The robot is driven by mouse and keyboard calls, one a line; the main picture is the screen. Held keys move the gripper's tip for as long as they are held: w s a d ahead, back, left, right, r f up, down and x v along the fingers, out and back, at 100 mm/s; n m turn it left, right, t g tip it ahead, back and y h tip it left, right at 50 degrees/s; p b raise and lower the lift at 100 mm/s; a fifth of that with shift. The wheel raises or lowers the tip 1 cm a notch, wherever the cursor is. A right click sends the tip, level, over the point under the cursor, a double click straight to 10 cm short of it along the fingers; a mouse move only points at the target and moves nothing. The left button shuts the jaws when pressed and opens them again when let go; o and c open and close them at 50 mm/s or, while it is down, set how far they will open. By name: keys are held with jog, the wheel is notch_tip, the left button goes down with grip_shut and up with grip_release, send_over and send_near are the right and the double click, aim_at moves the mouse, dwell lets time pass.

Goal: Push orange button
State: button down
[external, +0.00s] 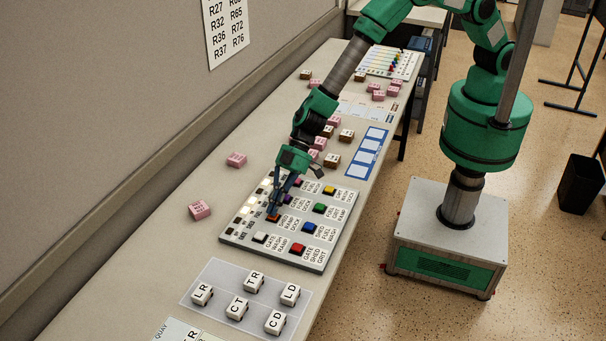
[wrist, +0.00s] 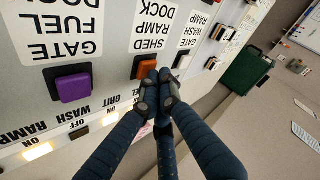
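The orange button (wrist: 145,66) sits on the grey button panel (external: 285,257), beside a label reading SHED RAMP DOCK. In the external view the orange button (external: 272,217) is largely hidden by my fingers. My gripper (wrist: 156,90) has its dark fingertips together, holding nothing. The tips overlap the near edge of the orange button in the wrist view; I cannot tell whether they touch it. In the external view my gripper (external: 274,211) points down at the panel.
A purple button (wrist: 74,87) and a white button (wrist: 182,62) flank the orange one. Blue (external: 309,228), red (external: 297,248), green (external: 319,208) and yellow (external: 329,190) buttons share the panel. Lettered blocks lie in front, and pink blocks (external: 200,210) lie nearby.

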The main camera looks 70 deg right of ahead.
jog(key=shift+r+p, duration=0.4)
jog(key=shift+p, duration=0.5)
notch_tip(320, 180, up, 6)
jog(key=p, duration=0.7)
jog(key=shift+r, duration=0.1)
dwell(0.6)
